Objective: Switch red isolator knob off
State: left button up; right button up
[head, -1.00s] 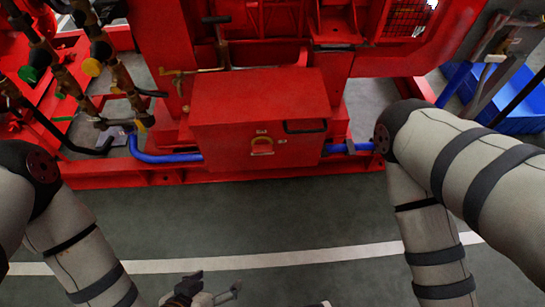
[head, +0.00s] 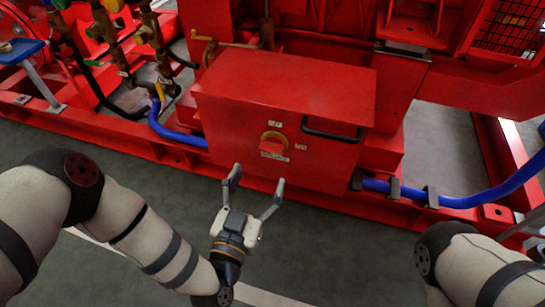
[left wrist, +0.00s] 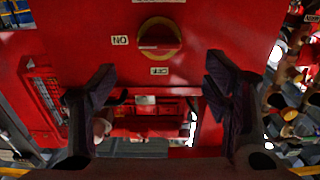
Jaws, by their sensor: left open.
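The red isolator knob (head: 273,145) sits in a yellow ring on the front of a red box (head: 285,90). In the left wrist view the knob (left wrist: 159,38) is at top centre. Its bar lies about level there, in line with the ON label (left wrist: 120,40); the OFF label (left wrist: 159,71) is below it. The labels appear upside down in that view. My left gripper (head: 257,177) is open and empty, just in front of and below the knob, fingers toward the box. Its spread fingers (left wrist: 160,77) also show in the left wrist view, apart from the knob. My right gripper is out of view.
A black handle (head: 332,130) juts from the box, right of the knob. A blue hose (head: 175,133) and valve pipes (head: 125,50) are at left. Another blue hose (head: 450,198) runs along the red base frame at right. The grey floor before the box is clear.

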aim_at(270, 152)
pick_arm(q)
jog(key=b+x, duration=0.1)
jog(key=x, duration=0.1)
jog(key=b+x, duration=0.1)
jog(key=x, duration=0.2)
jog(key=b+x, duration=0.1)
jog(key=x, duration=0.1)
jog(key=shift+w+f, duration=0.3)
jog(key=shift+w+d+r, duration=0.2)
jog(key=shift+w+d, duration=0.05)
jog(key=shift+w, duration=0.25)
jog(key=c, duration=1.2)
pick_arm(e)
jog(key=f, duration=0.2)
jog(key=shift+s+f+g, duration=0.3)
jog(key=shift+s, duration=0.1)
